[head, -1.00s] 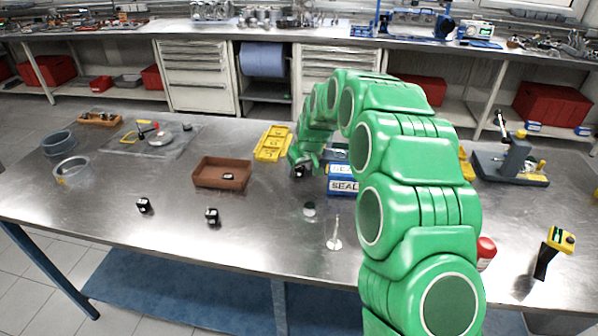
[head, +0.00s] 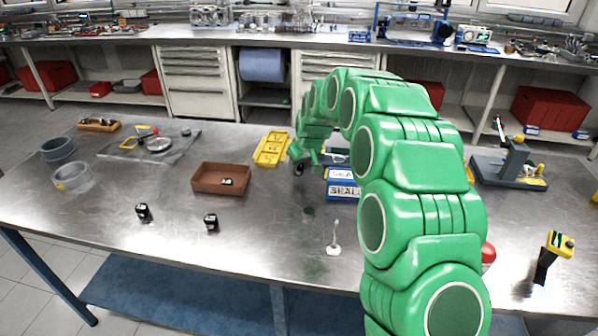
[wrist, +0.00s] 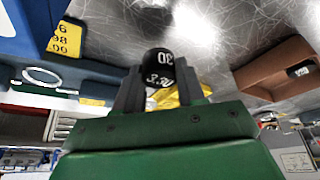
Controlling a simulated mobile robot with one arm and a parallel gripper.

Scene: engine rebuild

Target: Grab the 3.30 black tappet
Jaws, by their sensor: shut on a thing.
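A black tappet (wrist: 160,68) with white figures, "30" readable and the rest partly legible, sits between the two grey fingers of my gripper (wrist: 158,85) in the wrist view. My gripper is shut on it. In the head view my gripper (head: 300,168) is above the table, left of the blue SEAL box, with the tappet a small dark spot at its tip. Two other black tappets stand on the table at the front left, one at the far left (head: 143,211) and one right of it (head: 211,222). Another small black piece (head: 227,182) lies in the brown tray.
The brown tray (head: 205,190) and a yellow tray (head: 271,149) are left of my gripper. The blue SEAL box (head: 342,189) is close on its right. A small white stand (head: 334,240) is nearer the front. The front middle of the steel table is mostly clear.

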